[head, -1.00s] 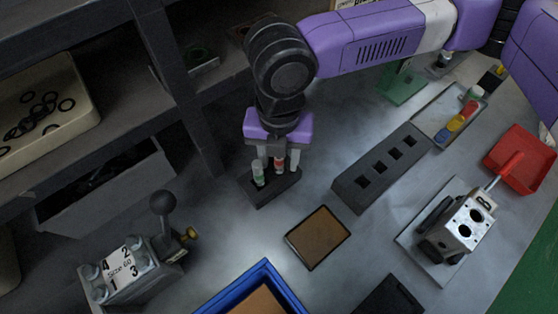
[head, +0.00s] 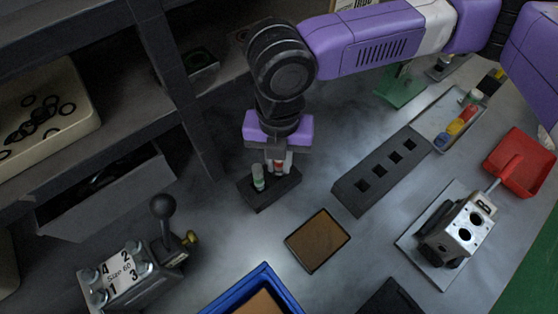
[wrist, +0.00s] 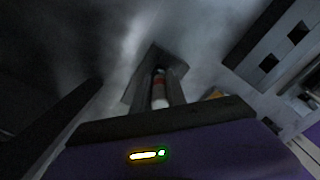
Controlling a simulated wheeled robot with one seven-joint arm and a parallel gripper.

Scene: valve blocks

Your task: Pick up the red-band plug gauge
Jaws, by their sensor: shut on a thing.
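The red-band plug gauge (head: 279,168) stands upright in a dark holder block (head: 262,204), with its red band visible between my fingers. In the wrist view, the gauge (wrist: 159,92) shows a red band and a pale body between the two fingers. My gripper (head: 279,170) points down and is shut on this gauge. The gauge's lower end is hidden in the block. A green-band plug gauge (head: 258,178) stands in the same block, just left of my fingers and apart from the held one.
A long dark block with square holes (head: 381,171) lies to the right. A brown-topped tray (head: 318,240) and a blue bin (head: 264,272) are in front. A lever valve (head: 130,272) stands at the front left. Shelf posts (head: 172,90) rise close behind on the left.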

